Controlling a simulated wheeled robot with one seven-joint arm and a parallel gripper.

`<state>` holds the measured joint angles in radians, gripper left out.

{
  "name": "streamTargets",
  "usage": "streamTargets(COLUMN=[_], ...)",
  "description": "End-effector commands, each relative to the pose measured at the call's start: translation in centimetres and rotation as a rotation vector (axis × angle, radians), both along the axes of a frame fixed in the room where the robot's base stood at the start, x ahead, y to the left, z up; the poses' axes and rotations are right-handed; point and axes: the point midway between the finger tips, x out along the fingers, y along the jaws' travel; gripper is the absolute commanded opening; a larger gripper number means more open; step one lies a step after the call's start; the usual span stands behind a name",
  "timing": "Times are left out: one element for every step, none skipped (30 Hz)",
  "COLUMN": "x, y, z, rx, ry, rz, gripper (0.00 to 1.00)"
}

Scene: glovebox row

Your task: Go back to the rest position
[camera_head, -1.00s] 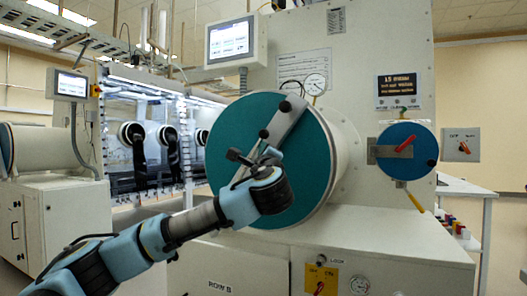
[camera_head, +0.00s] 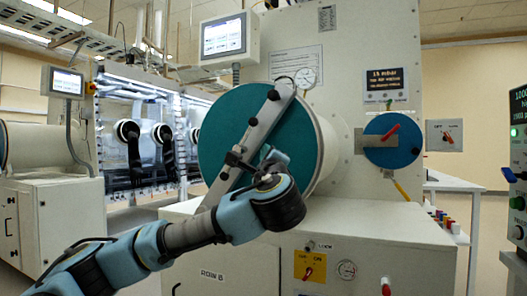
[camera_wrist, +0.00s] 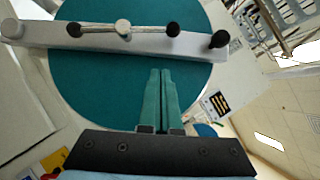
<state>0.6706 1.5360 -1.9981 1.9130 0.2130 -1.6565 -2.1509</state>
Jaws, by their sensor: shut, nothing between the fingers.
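My gripper (camera_wrist: 162,75) is shut and empty, its two teal fingers side by side in the wrist view. In the head view, the gripper (camera_head: 277,158) is in front of the lower right part of the large round teal door (camera_head: 222,130). A grey bar (camera_head: 262,122) lies slanted across that door. In the wrist view, the bar (camera_wrist: 100,38) and its cross handle with black knobs (camera_wrist: 172,29) are beyond the fingertips, apart from them. My blue and black arm (camera_head: 150,247) reaches up from the lower left. The door looks closed.
A small blue round door (camera_head: 391,142) with a red handle is to the right. A screen (camera_head: 223,37) is above the large door. A dark panel with a green display (camera_head: 519,112) stands at the right edge. White cabinet tops (camera_head: 375,226) lie below. Glovebox ports (camera_head: 128,131) are at left.

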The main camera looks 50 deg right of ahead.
Motion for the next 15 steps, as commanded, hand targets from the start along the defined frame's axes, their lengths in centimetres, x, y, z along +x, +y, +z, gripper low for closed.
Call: streamTargets(x=[-0.48, -0.70, -0.93, -1.04, -1.12, -1.23, -1.28, -1.32, -1.35, -1.36, -1.36, -1.36, -1.36, -1.36, -1.35], y=[0.42, 0.64, 0.88, 1.03, 1.14, 1.27, 1.33, 1.37, 1.40, 1.40, 1.40, 1.40, 1.39, 1.39, 1.38], z=[-0.28, -0.36, -0.44, -0.49, -0.54, -0.56, -0.58, -0.59, -0.59, -0.58, -0.58, -0.57, -0.57, -0.57, -0.57], rx=[-0.001, -0.001, -0.001, 0.000, 0.001, 0.000, 0.001, 0.001, 0.001, 0.001, 0.001, 0.000, 0.000, -0.001, 0.000], ry=[0.000, 0.000, 0.000, 0.000, 0.001, 0.001, 0.001, 0.001, -0.001, 0.000, 0.000, -0.001, -0.001, 0.000, -0.001], rz=[-0.002, -0.002, -0.002, 0.000, 0.000, 0.001, 0.000, 0.000, 0.000, 0.001, 0.002, 0.001, 0.001, 0.001, 0.001], gripper=[0.00, 0.00, 0.00, 0.00, 0.00, 0.00, 0.00, 0.00, 0.00, 0.00, 0.00, 0.00, 0.00, 0.00, 0.00])
